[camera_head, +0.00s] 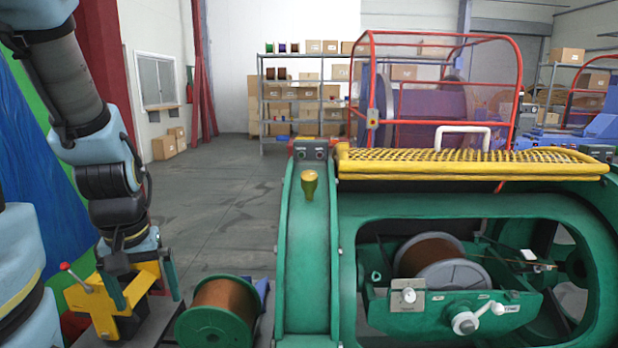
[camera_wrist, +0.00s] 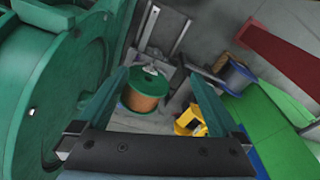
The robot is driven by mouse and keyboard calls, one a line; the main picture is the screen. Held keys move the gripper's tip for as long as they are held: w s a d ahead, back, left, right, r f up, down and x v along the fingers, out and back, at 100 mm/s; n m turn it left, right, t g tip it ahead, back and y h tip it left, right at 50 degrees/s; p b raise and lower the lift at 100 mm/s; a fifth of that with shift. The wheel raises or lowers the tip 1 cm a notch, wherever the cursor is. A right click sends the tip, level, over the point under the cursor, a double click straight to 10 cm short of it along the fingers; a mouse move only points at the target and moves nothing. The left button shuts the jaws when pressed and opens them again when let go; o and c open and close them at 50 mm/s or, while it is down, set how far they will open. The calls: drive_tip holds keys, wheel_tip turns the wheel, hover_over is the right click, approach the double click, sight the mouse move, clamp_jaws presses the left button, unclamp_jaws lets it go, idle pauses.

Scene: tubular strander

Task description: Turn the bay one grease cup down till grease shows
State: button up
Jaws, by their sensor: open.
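The grease cup (camera_head: 309,184), a small brass-coloured cup with a wider top, stands upright on the crown of the green arched housing (camera_head: 306,250) in the head view. Whether grease shows at it is too small to tell. My gripper (camera_head: 145,298) hangs low at the left, well to the left of and below the cup, pointing down. In the wrist view its two green fingers (camera_wrist: 160,92) are spread wide with nothing between them. A copper-wound spool on the floor shows beyond the fingers. The cup does not clearly show in the wrist view.
A yellow grating step (camera_head: 465,163) and the green cradle bay (camera_head: 450,305) lie right of the cup. A control box (camera_head: 312,150) sits behind it.

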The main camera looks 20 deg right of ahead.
drive_tip(key=shift+c, duration=0.2)
drive_tip(key=shift+w+d+r, duration=0.1)
drive_tip(key=shift+w+d, duration=0.1)
drive_tip(key=shift+w, duration=0.1)
drive_tip(key=shift+c, duration=0.9)
drive_tip(key=w+d+r+b, duration=0.1)
drive_tip(key=w+d, duration=0.1)
drive_tip(key=w+d+r+m+b, duration=0.1)
drive_tip(key=w+d, duration=0.2)
drive_tip(key=w+d+r+m, duration=0.1)
drive_tip(key=w+d, duration=0.1)
drive_tip(key=w, duration=0.1)
drive_tip(key=shift+d+r+t+b, duration=0.25)
drive_tip(key=shift+t+b, duration=0.15)
drive_tip(key=shift+c, duration=0.4)
drive_tip(key=m+t+h+b, duration=0.2)
drive_tip(key=m+b, duration=0.3)
approach(309, 173)
drive_tip(key=p+x, duration=0.2)
drive_tip(key=x, duration=0.8)
drive_tip(key=shift+w+f, duration=0.1)
drive_tip(key=shift+f, duration=0.15)
drive_tip(key=shift+c, duration=0.3)
clamp_jaws()
